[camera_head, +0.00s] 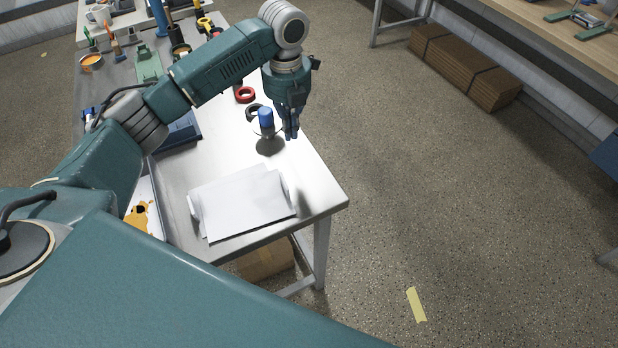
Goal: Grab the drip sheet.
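White paper sheets (243,208) with curled ends lie at the near end of the metal table. Another white sheet (140,216) with orange stains shows at the lower left, partly hidden behind my arm. I cannot tell for certain which of them is the drip sheet. My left gripper (291,134) points down near the table's right edge, beyond the white sheets and apart from them. Its fingers look close together beside a blue-topped object (266,118); I cannot tell whether they touch it. My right gripper is not in view.
The metal table (323,190) also holds a red tape roll (244,94), a dark ring (254,112) and tools at the far end. An orange paint container (91,63) stands far left. Brown boxes (465,66) lie on the floor.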

